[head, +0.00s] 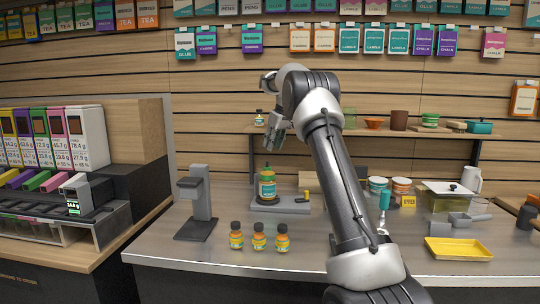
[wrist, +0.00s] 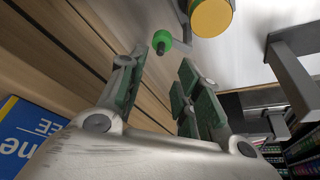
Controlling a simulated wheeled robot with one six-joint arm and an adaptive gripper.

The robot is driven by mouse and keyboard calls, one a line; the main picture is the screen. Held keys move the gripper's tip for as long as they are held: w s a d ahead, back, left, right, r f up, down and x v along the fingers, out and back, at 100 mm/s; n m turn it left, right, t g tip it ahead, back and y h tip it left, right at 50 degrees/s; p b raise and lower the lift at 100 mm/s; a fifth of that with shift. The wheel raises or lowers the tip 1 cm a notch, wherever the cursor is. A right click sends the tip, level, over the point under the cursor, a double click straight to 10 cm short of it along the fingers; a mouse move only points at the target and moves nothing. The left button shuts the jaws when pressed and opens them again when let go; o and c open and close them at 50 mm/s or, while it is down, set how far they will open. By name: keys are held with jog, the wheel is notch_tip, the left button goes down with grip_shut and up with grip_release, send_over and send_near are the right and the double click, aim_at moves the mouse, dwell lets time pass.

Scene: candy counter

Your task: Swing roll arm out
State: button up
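A grey labelling stand (head: 282,206) sits on the counter, with a green-and-yellow jar-like piece (head: 267,186) upright on it and a small yellow-topped part (head: 307,196) at its right end. I cannot clearly tell which piece is the roll arm. My gripper (head: 273,137) is above the stand, tilted downward and apart from it. In the wrist view my gripper (wrist: 155,92) has its green-padded fingers spread, with nothing between them. Beyond the fingertips are a green knob with a dark tip (wrist: 162,41) and a yellow round piece (wrist: 210,16).
A dark upright device (head: 198,205) stands left of the labelling stand. Three small orange jars (head: 259,237) line the counter's front. A yellow tray (head: 458,249) and a clear lidded bin (head: 446,197) are at right. A wooden shelf (head: 375,132) runs behind my arm.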

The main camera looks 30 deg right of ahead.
jog(key=shift+v, duration=1.5)
